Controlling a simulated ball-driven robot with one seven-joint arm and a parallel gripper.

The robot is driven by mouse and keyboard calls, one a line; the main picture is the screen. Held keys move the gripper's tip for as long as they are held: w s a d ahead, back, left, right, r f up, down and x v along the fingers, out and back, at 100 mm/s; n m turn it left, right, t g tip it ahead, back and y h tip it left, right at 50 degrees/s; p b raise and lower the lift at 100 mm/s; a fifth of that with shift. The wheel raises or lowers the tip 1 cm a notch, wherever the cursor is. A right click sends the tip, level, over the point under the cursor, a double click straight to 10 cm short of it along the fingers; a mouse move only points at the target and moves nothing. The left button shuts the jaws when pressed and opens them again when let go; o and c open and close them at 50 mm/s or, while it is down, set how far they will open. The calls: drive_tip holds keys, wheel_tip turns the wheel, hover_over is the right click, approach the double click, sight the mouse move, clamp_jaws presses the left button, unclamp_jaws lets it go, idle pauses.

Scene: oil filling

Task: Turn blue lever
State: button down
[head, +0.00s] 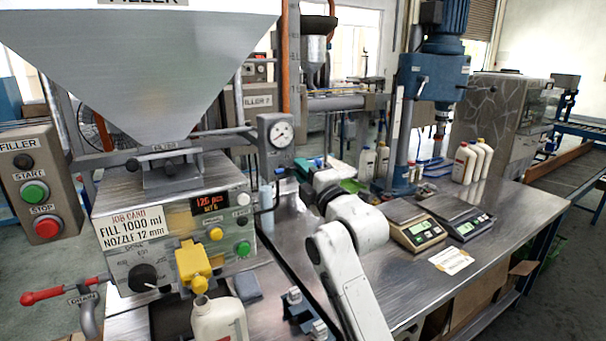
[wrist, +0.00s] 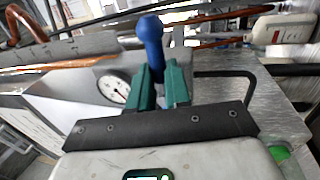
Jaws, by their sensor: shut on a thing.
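The blue lever (wrist: 151,40) has a rounded knob and stands up between the green fingers of my gripper (wrist: 158,88) in the wrist view. My gripper is shut on the lever's lower part, and the knob sticks out beyond the fingertips. In the head view my white arm reaches to the filling machine's right side, below the pressure gauge (head: 282,133). My arm and wrist largely hide the grip there.
The filling machine (head: 135,205) carries a large hopper, a yellow nozzle (head: 193,266) and a red drain lever (head: 42,296). A white bottle (head: 218,318) stands below the nozzle. Two scales (head: 412,228) and a card (head: 451,261) lie on the bench right of my arm.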

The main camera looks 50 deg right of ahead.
drive_tip(key=shift+a, duration=0.1)
drive_tip(key=c, duration=1.1)
unclamp_jaws()
drive_tip(key=shift+s, duration=0.1)
drive_tip(key=shift+b+v, duration=1.5)
drive_tip(key=shift+v, duration=3.8)
drive_tip(key=shift+f, duration=0.15)
